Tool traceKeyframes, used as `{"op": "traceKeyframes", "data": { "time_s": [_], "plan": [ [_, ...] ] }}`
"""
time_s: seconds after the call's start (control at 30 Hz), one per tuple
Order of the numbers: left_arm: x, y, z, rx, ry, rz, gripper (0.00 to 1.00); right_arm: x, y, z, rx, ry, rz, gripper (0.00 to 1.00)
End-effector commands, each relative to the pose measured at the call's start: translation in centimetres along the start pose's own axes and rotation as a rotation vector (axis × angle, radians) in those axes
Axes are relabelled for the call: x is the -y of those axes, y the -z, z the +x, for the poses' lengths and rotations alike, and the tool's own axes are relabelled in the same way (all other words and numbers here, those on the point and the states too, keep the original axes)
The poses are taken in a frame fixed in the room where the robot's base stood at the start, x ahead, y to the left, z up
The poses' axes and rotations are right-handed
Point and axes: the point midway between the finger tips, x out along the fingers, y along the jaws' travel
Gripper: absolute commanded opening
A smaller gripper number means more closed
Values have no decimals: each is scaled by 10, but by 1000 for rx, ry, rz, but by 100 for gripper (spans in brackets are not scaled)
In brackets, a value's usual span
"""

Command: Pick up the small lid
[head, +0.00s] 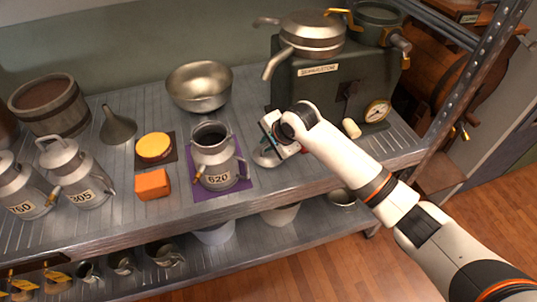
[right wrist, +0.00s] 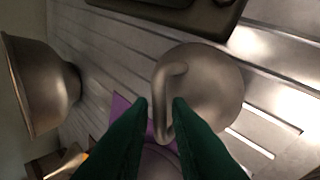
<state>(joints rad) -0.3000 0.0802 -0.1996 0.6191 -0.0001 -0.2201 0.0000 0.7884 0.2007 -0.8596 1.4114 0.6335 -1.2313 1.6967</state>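The small lid (right wrist: 215,90) is a round grey metal disc with a curved loop handle, lying on the metal shelf. In the head view the lid (head: 265,158) shows only partly, beneath my right gripper (head: 272,140), just right of the can marked 620. In the right wrist view the green fingers of my right gripper (right wrist: 160,103) stand on both sides of the loop handle. A narrow gap shows beside the handle, so the fingers look open around it. The lid rests flat on the shelf. My left gripper is not in view.
The 620 can (head: 216,160) stands on a purple mat (head: 213,192) close to the left. A green machine (head: 330,85) with a gauge stands behind. A metal bowl (head: 200,87), funnel (head: 117,127), orange box (head: 152,185) and yellow-topped tin (head: 154,147) are further left.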

Motion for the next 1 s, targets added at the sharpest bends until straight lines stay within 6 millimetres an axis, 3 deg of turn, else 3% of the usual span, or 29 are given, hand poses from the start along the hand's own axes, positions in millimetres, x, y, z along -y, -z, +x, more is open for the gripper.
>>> {"op": "traceKeyframes", "data": {
  "time_s": [0.1,0.33,0.47,0.83,1.0],
  "plan": [
    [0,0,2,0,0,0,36,0,0,10,0,0,-1,17],
    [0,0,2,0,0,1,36,0,0,12,0,0,-1,17],
    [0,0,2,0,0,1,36,0,0,12,0,0,-1,0],
    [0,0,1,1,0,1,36,0,1,10,-1,-1,-1,0],
    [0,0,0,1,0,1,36,-5,2,-2,-1,-4,-1,0]
  ]
}}
